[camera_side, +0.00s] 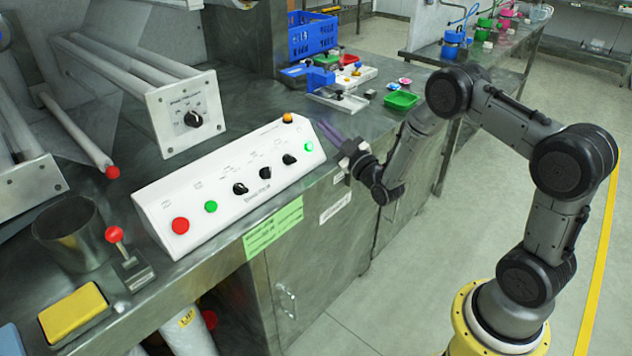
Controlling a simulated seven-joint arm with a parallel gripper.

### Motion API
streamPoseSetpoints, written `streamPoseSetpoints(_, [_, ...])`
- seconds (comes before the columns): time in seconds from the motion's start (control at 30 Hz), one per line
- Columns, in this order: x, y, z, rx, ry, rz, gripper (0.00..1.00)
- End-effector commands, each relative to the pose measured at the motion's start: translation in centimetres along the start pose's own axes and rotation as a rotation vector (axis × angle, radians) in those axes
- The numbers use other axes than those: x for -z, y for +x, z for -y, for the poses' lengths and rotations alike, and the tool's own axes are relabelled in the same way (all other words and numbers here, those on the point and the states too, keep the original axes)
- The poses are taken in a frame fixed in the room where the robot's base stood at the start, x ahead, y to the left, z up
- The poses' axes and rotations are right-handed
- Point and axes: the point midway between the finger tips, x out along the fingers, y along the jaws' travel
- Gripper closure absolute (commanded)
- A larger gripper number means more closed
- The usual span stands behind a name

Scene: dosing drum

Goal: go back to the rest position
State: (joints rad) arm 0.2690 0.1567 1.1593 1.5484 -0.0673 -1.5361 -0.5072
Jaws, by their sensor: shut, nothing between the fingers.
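My gripper (331,134) is shut and empty. It is held above the front edge of the steel bench, near the right end of the white control box (235,186). Its fingers point up and to the left, close to the box's green lamp (308,146) in the picture; I cannot tell whether they touch anything. The box has a red button (180,225), a green button (211,207), several black knobs and an orange button (288,118) on top.
A red-knobbed lever (115,235), a metal cup (72,234) and a yellow pad (73,313) are at the lower left. A blue crate (312,36) and a green tray (401,100) stand farther back. Floor (400,270) in front of the bench is clear.

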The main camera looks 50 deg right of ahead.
Motion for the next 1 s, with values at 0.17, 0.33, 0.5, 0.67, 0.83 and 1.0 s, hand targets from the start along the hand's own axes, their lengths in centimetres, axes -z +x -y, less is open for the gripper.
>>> streamPoseSetpoints(0.17, [11.6, 3.1, -3.4, -0.037, 0.005, -0.166, 1.00])
streamPoseSetpoints(0.33, [22.4, 3.2, -6.1, 0.026, 0.059, -0.155, 1.00])
streamPoseSetpoints(0.5, [28.0, 0.0, -7.4, 0.124, 0.127, -0.043, 1.00])
streamPoseSetpoints(0.67, [30.0, -4.8, -7.7, 0.218, 0.189, 0.102, 1.00])
streamPoseSetpoints(0.83, [29.5, -11.1, -7.4, 0.315, 0.249, 0.294, 1.00])
streamPoseSetpoints(1.0, [26.9, -18.2, -6.5, 0.405, 0.300, 0.524, 1.00])
